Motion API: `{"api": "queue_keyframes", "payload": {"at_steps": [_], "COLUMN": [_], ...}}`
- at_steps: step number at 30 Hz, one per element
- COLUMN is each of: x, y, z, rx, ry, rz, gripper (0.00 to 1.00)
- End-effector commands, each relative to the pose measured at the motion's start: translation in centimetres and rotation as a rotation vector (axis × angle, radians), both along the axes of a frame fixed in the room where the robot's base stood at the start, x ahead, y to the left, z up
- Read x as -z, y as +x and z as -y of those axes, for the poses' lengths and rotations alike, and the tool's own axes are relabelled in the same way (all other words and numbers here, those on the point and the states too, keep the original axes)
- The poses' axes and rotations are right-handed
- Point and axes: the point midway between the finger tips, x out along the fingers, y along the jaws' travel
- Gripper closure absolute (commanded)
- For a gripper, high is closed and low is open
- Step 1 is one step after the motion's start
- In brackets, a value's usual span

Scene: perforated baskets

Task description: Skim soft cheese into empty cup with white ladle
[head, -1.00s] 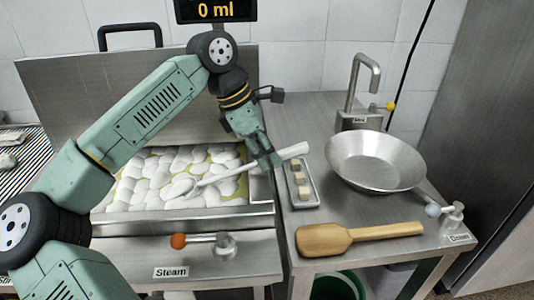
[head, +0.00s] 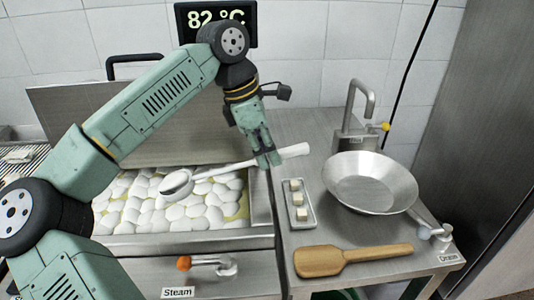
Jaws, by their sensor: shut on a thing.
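My gripper (head: 267,160) is shut on the handle of the white ladle (head: 225,169), above the right rim of the vat. The ladle's handle end sticks out to the right, and its bowl (head: 177,184) is over the left-middle of the vat. The ladle bowl appears to be just above the white lumps; I cannot tell if it touches them or holds any. The soft cheese (head: 200,210) is many rounded white lumps in yellowish liquid, filling the steel vat (head: 190,240). I see no cup that I can make out.
A small tray (head: 308,218) with pale cubes lies right of the vat. A wooden paddle (head: 330,262) lies in front. A display (head: 216,20) reads 82 °C. An orange-knobbed steam valve (head: 184,263) is at the front.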

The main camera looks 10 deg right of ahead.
Motion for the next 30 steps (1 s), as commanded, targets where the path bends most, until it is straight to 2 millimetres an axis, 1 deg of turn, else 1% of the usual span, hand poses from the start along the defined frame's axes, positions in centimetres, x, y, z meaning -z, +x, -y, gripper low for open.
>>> {"api": "queue_keyframes", "payload": {"at_steps": [1,3,30], "x": [-0.8,-1.4,-8.0], "y": [0.0,0.0,0.0], "z": [0.0,0.0,0.0], "rx": [0.000,0.000,0.000], "ry": [0.006,0.013,0.104], "rz": [0.001,0.001,0.005], "gripper": [1.00,1.00,1.00]}}
